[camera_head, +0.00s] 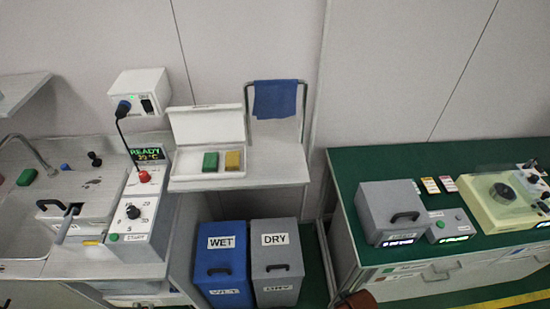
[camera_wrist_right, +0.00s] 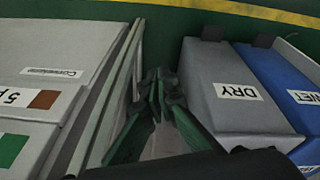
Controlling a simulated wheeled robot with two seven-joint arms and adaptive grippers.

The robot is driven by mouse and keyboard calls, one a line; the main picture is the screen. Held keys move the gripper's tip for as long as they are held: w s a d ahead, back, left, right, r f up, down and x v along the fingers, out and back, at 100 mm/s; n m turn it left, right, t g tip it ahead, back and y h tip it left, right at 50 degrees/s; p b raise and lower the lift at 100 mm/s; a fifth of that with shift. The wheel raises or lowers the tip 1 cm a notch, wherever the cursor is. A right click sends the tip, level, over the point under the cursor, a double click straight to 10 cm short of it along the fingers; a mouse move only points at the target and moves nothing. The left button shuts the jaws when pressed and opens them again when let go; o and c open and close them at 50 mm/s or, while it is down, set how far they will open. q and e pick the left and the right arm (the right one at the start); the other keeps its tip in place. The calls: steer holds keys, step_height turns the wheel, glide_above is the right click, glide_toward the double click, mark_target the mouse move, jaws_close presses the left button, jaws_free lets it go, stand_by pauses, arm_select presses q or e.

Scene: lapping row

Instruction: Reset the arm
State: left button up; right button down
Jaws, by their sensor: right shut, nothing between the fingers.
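My right gripper (camera_wrist_right: 158,92) shows in the right wrist view, with its dark fingers together and nothing between them. It hangs in the gap between a pale cabinet side at the left and the grey DRY bin (camera_wrist_right: 225,85) at the right. I cannot tell whether it touches either. In the head view a small dark brown shape at the bottom edge may be part of my right arm; the gripper itself cannot be made out there. My left gripper is in neither view.
The blue WET bin (camera_head: 221,278) and grey DRY bin stand under a shelf holding an open white box (camera_head: 208,126) with green and yellow blocks. A green-topped bench (camera_head: 375,165) with machines is at right. A sink counter (camera_head: 22,268) with a READY display (camera_head: 147,154) is at left.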

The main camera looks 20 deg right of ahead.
steer(key=s+a+f+g+p, duration=0.1)
steer(key=s+f, duration=0.2)
steer(key=f, duration=0.8)
steer(key=s+f, duration=0.3)
steer(key=f, duration=0.8)
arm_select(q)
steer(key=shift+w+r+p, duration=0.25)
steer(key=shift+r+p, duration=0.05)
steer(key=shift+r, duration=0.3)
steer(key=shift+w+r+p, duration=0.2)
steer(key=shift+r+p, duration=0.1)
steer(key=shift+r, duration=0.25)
arm_select(e)
steer(key=s+f, duration=0.6)
steer(key=s, duration=0.3)
steer(key=s+f+n+g, duration=0.1)
steer(key=s+f, duration=0.5)
steer(key=s, duration=0.3)
steer(key=shift+s+a+f+y, duration=0.15)
steer(key=shift+f+y, duration=0.15)
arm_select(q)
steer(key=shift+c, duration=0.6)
